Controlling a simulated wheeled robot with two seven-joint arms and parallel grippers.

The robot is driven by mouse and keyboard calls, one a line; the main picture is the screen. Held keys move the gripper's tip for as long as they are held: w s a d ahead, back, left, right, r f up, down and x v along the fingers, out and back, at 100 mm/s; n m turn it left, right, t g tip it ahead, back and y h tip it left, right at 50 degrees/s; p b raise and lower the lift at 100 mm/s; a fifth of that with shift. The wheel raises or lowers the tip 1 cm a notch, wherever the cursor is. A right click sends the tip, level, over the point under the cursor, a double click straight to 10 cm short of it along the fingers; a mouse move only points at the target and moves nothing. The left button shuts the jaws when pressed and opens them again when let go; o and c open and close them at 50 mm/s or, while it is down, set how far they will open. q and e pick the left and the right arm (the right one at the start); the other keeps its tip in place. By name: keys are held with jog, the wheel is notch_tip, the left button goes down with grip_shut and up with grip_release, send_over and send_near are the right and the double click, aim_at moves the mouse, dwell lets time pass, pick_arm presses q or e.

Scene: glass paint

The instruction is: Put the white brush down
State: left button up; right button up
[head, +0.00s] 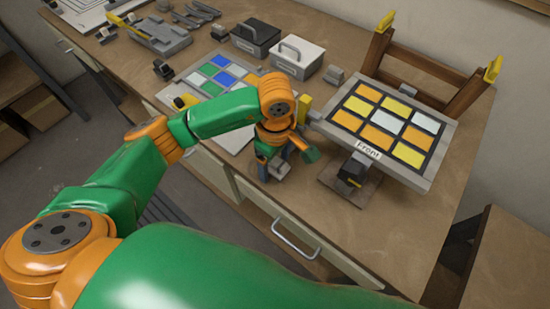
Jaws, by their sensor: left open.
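I cannot make out the white brush in the head view; it may be hidden or too small to tell. My left gripper (278,170) is over the front edge of the wooden table, left of the framed glass panel, pointing down. It is open, and I see nothing held between its fingers. My left arm hides part of the table behind it. My right gripper is out of view.
The panel (436,148) labelled "Front", with yellow, orange and white squares, stands tilted on the table (255,14). A pattern sheet (217,75) lies left of it. Black (255,37) and white (298,58) boxes stand behind. Grey trays (160,35) are at the back left.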

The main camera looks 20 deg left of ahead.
aim_at(275, 161)
pick_arm(q)
jog(key=shift+r, duration=0.4)
notch_tip(275, 161, up, 10)
jog(key=shift+r+b, duration=0.15)
jog(key=shift+b, duration=0.25)
jog(key=shift+r, duration=0.65)
